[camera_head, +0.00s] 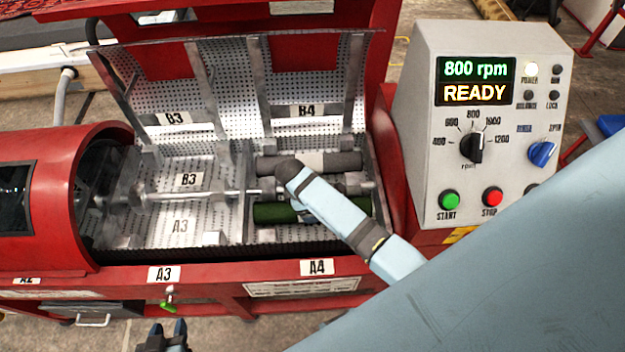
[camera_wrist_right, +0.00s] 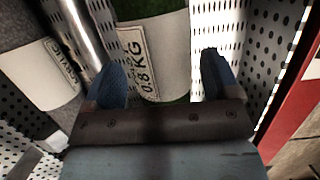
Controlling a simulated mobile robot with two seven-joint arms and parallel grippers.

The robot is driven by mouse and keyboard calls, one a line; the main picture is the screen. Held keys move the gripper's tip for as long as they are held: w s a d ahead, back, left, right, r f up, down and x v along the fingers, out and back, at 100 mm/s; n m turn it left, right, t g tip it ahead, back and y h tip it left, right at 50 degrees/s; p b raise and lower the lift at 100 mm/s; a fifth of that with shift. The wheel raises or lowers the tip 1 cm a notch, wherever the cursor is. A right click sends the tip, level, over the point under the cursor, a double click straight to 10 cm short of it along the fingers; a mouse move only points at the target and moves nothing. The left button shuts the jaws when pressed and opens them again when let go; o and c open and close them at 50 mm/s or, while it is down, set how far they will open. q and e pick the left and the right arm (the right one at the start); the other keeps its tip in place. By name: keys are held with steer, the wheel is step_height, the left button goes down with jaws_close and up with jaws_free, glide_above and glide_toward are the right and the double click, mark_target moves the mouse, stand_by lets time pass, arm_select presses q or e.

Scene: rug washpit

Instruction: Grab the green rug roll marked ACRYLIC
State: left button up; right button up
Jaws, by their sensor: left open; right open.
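A green rug roll (camera_head: 278,213) lies in the front right bay by the A4 plate, partly hidden by my right arm. In the right wrist view the green roll (camera_wrist_right: 150,10) has a white band (camera_wrist_right: 165,55) with a tag reading 0.8 KG; no fibre name is readable on it. My right gripper (camera_wrist_right: 163,78) is open above this band, one finger towards each side of the roll; contact cannot be told. My left gripper (camera_head: 167,338) is open and empty at the bottom, in front of the machine.
A grey roll (camera_head: 335,162) with a white band lies just behind, in the B4 bay; its tag (camera_wrist_right: 62,62) is only partly legible. A metal shaft (camera_head: 200,195) and perforated walls bound the bays. The control box (camera_head: 490,130) stands right, showing 800 rpm READY. The perforated lid is raised.

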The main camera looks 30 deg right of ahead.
steer(key=shift+x, duration=2)
steer(key=shift+w+r, duration=0.1)
steer(key=shift+w, duration=0.1)
steer(key=c, duration=1.1)
